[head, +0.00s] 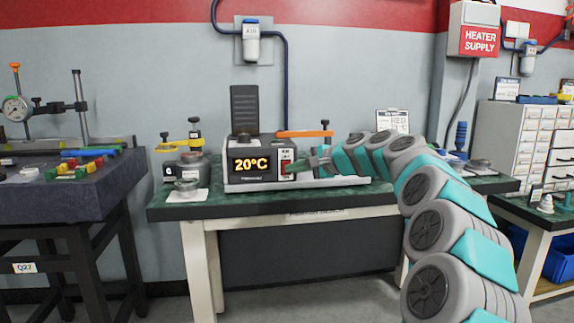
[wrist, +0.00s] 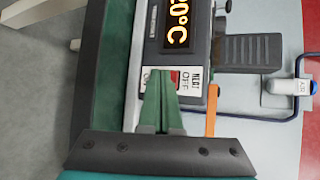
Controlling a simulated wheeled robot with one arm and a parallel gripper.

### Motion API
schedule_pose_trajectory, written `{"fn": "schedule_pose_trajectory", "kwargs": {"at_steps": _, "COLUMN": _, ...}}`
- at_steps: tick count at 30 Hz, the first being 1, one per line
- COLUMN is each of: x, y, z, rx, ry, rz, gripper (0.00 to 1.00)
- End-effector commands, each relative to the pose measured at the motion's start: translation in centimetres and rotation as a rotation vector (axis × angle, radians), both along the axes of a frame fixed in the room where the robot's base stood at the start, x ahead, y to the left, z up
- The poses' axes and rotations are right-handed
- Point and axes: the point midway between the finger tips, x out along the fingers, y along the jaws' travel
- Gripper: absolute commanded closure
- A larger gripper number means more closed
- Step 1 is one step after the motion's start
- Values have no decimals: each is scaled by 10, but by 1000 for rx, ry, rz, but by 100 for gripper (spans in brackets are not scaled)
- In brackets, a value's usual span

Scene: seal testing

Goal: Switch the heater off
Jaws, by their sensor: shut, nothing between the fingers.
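The heater (head: 250,185) is a white and dark unit on the green bench, with a lit display (head: 251,164) reading 20°C. Its red switch (head: 285,168) is on the right of the front panel; it also shows in the wrist view (wrist: 175,77), beside the HEAT and OFF lettering. My gripper (head: 293,166), with green fingers, is shut and empty. In the wrist view the fingertips (wrist: 158,73) are at the switch panel and cover part of the switch and the lettering opposite OFF. I cannot tell whether they touch it or which way it is set.
The green bench top (head: 350,196) holds the heater. An orange-handled clamp (head: 303,134) stands behind the heater's right side.

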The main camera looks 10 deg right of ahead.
Motion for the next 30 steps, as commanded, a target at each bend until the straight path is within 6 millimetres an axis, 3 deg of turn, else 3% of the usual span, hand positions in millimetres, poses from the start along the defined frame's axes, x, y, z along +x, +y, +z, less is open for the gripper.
{"fn": "schedule_pose_trajectory", "kwargs": {"at_steps": 30, "x": 11, "y": 0, "z": 2, "rx": 0, "ry": 0, "rz": 0, "gripper": 100}}
